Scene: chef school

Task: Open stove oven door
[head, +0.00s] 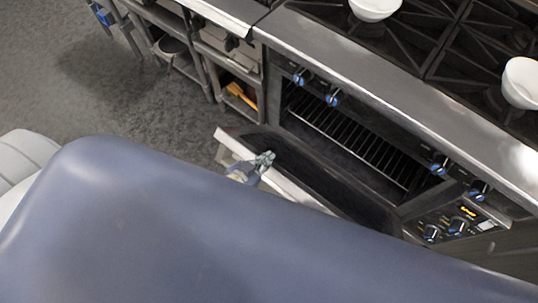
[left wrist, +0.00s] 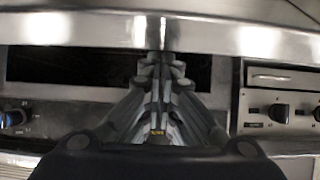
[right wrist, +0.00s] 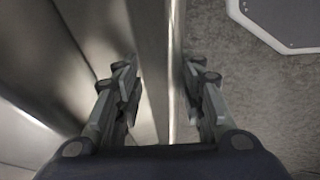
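The stove oven door (head: 300,194) is tilted down and outward, and the oven cavity (head: 350,135) with its wire rack is exposed. My own blue body hides much of the door's front.
Blue-ringed knobs (head: 332,98) line the stove front, and a lit control panel (head: 455,222) is at its lower right. White bowls (head: 521,83) stand on the burner grates. Open shelves (head: 237,95) are left of the oven. Grey floor (head: 60,75) is clear at the far left.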

